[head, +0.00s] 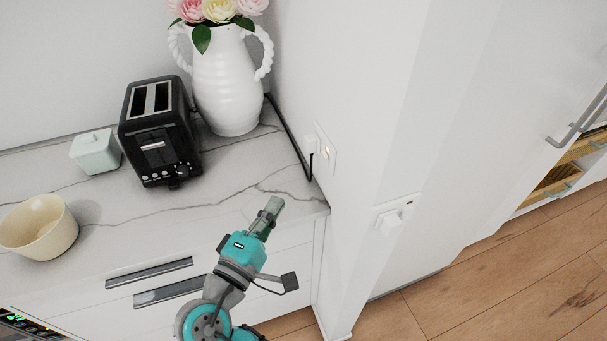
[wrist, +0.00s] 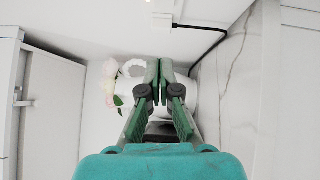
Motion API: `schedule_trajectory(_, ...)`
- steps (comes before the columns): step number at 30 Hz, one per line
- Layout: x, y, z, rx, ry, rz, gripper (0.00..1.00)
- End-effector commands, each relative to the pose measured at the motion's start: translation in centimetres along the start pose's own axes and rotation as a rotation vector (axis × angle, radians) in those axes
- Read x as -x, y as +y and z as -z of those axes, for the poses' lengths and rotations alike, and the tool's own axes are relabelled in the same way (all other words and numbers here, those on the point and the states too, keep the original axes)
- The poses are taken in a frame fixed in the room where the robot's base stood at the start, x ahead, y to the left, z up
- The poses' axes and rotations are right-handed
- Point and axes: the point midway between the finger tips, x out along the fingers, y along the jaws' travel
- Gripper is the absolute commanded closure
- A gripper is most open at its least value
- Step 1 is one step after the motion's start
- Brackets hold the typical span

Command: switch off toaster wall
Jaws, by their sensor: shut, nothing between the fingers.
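The black toaster (head: 160,135) stands on the marble counter. My gripper (head: 275,203) is shut and empty, above the counter's front edge, left of and apart from the socket. Its fingertips meet in the wrist view (wrist: 160,66), below the plug in the picture.
A white vase (head: 228,85) with flowers stands right of the toaster. A pale green lidded box (head: 95,152) and a cream bowl (head: 40,226) are at the left. A second wall plate (head: 404,206) with a white plug (head: 388,221) is on the nearer wall face. The counter before the toaster is clear.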

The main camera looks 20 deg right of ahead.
Motion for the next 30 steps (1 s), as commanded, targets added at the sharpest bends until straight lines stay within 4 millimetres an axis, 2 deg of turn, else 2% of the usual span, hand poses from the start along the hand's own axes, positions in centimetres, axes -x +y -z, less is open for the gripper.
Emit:
schedule_trajectory(5,-1.9,0.0,-0.1,0.0,-0.004,0.001,1.0)
schedule_trajectory(19,-10.3,0.0,-0.3,0.0,-0.005,0.0,1.0)
schedule_trajectory(24,-11.8,0.0,-2.0,0.0,-0.002,0.0,1.0)
schedule_trajectory(30,-12.6,0.0,-2.8,0.0,-0.001,0.0,1.0)
